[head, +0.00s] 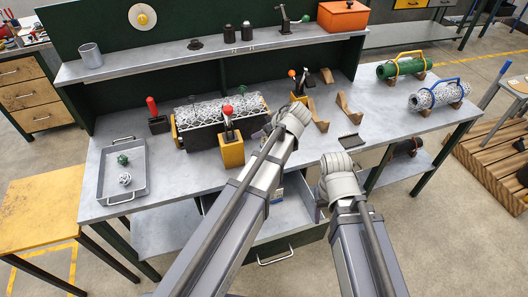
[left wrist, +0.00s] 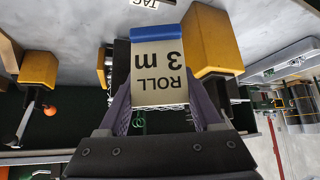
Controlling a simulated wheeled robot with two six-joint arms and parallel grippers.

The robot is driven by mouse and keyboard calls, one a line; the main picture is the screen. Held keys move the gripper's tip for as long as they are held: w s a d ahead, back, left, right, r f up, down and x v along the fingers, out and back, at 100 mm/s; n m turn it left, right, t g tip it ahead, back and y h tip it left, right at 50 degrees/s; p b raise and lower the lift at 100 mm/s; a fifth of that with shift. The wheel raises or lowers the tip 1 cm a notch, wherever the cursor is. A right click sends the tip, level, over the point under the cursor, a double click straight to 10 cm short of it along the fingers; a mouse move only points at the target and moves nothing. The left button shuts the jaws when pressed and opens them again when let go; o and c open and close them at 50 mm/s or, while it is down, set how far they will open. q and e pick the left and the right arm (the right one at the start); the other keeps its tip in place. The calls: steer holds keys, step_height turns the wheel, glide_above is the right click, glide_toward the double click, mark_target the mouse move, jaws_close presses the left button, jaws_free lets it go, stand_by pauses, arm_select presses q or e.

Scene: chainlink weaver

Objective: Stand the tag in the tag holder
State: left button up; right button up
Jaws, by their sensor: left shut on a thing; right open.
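The tag (left wrist: 158,72) is a cream plate with a blue strip along one edge. It reads "ROLL 3 m", upside down in the left wrist view. My left gripper (left wrist: 162,108) is shut on it, with purple fingers either side. A white label (left wrist: 145,3), apparently reading "TAG", shows at the top edge of the left wrist view, on the bench. A small dark block (head: 351,141) on the bench may be the tag holder; I cannot be sure. My right gripper (head: 320,206) is open, partly hidden, before the bench.
A yellow block with a red lever (head: 231,150) stands beside the dark trough of wire mesh (head: 200,135). Wooden cradles (head: 345,108) lie behind the dark block. A grey tray (head: 103,190) is at the left. Green and white rolls (head: 400,68) are at the right. A drawer (head: 290,232) hangs open in front.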

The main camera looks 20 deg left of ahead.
arm_select(q)
steer(key=shift+f+b, duration=5.05)
steer(key=shift+b, duration=0.15)
steer(key=shift+r, duration=0.1)
steer(key=o, duration=0.9)
steer(key=shift+f, duration=0.2)
steer(key=o, duration=0.4)
steer(key=shift+o, duration=0.2)
steer(key=shift+r, duration=0.1)
